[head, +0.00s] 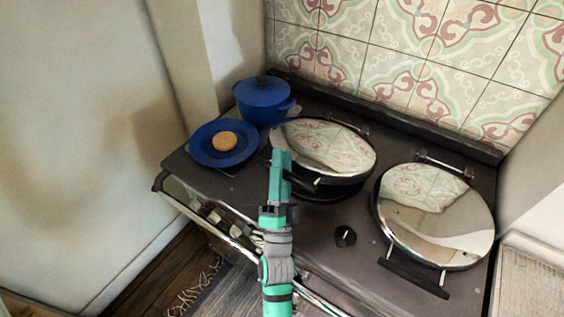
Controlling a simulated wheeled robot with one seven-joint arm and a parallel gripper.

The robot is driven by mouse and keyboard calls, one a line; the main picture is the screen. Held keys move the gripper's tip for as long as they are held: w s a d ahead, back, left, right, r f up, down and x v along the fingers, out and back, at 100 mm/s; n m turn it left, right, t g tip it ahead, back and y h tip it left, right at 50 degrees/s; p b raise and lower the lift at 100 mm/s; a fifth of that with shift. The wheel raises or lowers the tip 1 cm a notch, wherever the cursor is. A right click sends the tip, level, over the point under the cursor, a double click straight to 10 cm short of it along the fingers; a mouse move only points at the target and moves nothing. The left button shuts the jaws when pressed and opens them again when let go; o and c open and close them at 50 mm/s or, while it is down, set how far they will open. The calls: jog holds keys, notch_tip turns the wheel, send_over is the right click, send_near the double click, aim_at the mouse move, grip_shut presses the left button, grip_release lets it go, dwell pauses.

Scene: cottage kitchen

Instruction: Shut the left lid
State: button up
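The left lid (335,145) is a round, mirror-like chrome cover on the dark range cooker, hinged at its back. It lies nearly flat, its front edge seeming a little raised above the dark round hotplate (338,193). Its dark front handle (318,181) is partly hidden by my gripper. My gripper (281,156), at the end of my green and grey arm, is at the lid's left front edge in the picture. I cannot tell whether it touches the lid. Its fingers are seen edge-on, so their opening is unclear.
The right lid (435,222) lies flat over its plate, handle at the front. A blue pot (263,102) and a blue plate (205,155) with a round tan item (224,141) stand on the left. A black knob (345,236) sits between the lids. A front rail (236,246) runs along the cooker.

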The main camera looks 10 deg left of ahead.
jog(key=v, duration=1)
jog(key=shift+s, duration=0.35)
jog(key=shift+f, duration=0.15)
jog(key=shift+c, duration=0.5)
